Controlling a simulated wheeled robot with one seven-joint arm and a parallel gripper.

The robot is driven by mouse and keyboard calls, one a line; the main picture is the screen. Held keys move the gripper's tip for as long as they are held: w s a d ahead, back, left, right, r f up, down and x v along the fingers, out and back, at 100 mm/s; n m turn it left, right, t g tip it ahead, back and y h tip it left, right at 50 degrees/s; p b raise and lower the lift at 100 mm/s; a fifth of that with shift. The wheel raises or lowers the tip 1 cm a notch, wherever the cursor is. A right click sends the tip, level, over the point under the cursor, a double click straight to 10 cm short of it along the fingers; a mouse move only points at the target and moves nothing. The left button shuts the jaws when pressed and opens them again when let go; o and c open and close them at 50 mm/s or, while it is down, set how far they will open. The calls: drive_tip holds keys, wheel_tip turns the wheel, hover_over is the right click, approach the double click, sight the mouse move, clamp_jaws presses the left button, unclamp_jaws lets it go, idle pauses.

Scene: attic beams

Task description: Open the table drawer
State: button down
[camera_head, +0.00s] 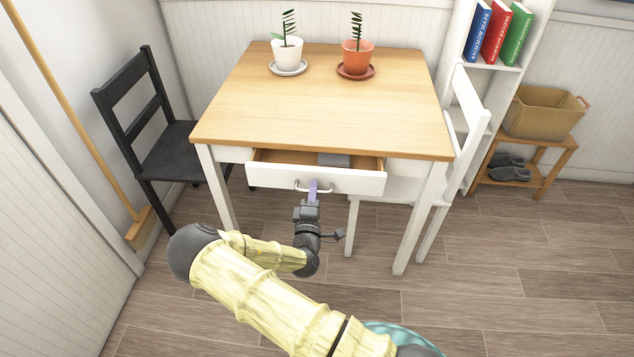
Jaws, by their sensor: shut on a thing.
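The table (330,95) has a wooden top and white legs. Its drawer (352,180), with a white front, stands partly pulled out towards me. A grey flat thing (334,160) lies inside the drawer. A curved metal handle (300,188) is on the middle of the drawer front. My gripper (313,187) is at the handle and shut on it. The fingertips cover part of the handle.
A potted plant in a white pot (287,52) and one in an orange pot (357,55) stand at the table's back. A black chair (160,140) is left, a white chair (465,120) right. Floor (470,290) in front is open.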

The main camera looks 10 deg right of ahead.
drive_tip(key=r+v, duration=0.2)
drive_tip(key=v, duration=0.8)
drive_tip(key=shift+s, duration=0.35)
drive_tip(key=shift+a+f, duration=0.1)
drive_tip(key=shift+f, duration=0.05)
drive_tip(key=c, duration=1.6)
unclamp_jaws()
drive_tip(key=shift+c, duration=0.2)
drive_tip(key=v, duration=1.7)
drive_tip(key=shift+s+p, duration=0.1)
drive_tip(key=shift+p, duration=0.2)
